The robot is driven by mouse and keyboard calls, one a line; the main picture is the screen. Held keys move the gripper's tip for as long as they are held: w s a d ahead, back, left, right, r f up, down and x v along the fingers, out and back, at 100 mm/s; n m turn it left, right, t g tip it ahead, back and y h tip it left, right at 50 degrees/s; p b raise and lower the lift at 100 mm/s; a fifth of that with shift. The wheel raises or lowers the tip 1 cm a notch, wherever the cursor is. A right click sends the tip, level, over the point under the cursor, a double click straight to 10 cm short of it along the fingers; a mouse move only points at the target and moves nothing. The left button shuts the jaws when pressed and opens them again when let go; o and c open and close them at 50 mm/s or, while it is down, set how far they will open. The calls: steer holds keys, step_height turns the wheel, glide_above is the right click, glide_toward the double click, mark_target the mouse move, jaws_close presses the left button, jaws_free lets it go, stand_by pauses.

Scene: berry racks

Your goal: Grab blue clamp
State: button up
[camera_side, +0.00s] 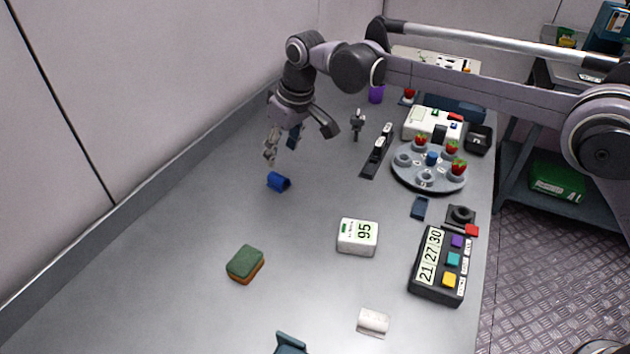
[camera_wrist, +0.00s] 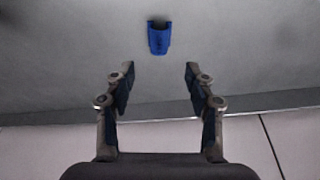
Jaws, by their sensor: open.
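The blue clamp (camera_side: 279,182) lies on the grey table, left of the middle in the side view. It is small and bright blue, with a dark opening at one end. In the wrist view the blue clamp (camera_wrist: 159,38) sits at the top centre, ahead of the fingertips and between their lines. My gripper (camera_side: 272,152) hangs just above and slightly left of the clamp in the side view. In the wrist view my gripper (camera_wrist: 158,78) is open and empty, its two fingers wide apart. The fingers appear apart from the clamp.
A green and orange sponge (camera_side: 245,264) lies nearer the camera. A white display box (camera_side: 358,237) stands to the right. A round tray (camera_side: 400,178) with strawberries and a black rail (camera_side: 378,152) are farther right. The table around the clamp is clear; a wall runs along the left.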

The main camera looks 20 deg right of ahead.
mark_target(279, 176)
steer(key=x, duration=0.3)
steer(key=shift+s+d+x, duration=0.15)
steer(key=shift+x, duration=1.2)
steer(key=shift+s+d+x, duration=0.1)
steer(key=shift+x, duration=1.25)
steer(key=shift+f, duration=0.1)
steer(key=c, duration=0.9)
